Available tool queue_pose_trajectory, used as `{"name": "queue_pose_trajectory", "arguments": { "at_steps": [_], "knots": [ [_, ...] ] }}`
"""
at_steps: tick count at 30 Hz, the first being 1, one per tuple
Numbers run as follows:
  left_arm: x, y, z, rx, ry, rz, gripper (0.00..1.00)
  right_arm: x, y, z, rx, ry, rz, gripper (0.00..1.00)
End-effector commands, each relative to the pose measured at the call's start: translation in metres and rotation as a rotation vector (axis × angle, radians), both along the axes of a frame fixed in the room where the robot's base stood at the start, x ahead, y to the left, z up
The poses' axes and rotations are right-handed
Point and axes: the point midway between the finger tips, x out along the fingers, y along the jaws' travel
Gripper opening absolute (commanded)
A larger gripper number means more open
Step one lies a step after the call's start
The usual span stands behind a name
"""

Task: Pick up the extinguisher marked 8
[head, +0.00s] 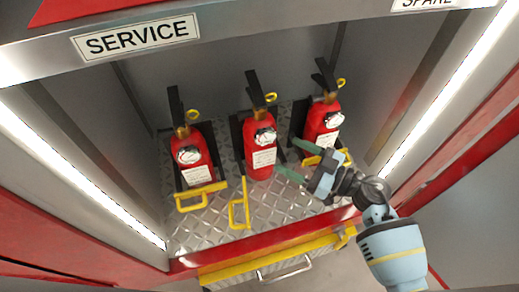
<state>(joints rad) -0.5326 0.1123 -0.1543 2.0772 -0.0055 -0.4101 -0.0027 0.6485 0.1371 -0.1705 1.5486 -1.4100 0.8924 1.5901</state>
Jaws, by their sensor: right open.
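Three red extinguishers stand in a row in the compartment: a left one (190,157), a middle one (260,146) and a right one (322,120). Each has a black handle, a yellow ring and a white label; the numbers are too small to read, so I cannot tell which is marked 8. My right gripper (289,158) is open and empty. Its green-tipped fingers point left toward the lower body of the middle extinguisher, just right of it and in front of the right one. Whether they touch it is unclear. My left gripper is out of view.
Yellow brackets sit before the left extinguisher (201,196) and the right one, partly behind my gripper. A yellow bracket (239,206) sticks out forward by the middle one. A SERVICE sign (137,38) is above; compartment walls flank both sides. The metal floor (282,215) is free in front.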

Motion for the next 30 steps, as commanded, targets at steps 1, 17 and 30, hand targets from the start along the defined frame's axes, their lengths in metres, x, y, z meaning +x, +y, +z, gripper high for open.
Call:
{"name": "queue_pose_trajectory", "arguments": {
  "at_steps": [1, 17, 30],
  "knots": [
    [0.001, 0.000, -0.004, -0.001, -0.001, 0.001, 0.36, 0.004, 0.001, -0.003, -0.013, 0.008, 0.019, 0.72],
    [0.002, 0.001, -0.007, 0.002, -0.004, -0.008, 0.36, 0.018, 0.024, -0.002, -0.027, 0.018, 0.042, 0.72],
    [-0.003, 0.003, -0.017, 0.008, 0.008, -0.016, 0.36, 0.034, 0.058, -0.005, -0.024, 0.020, 0.041, 0.72]
  ]
}}
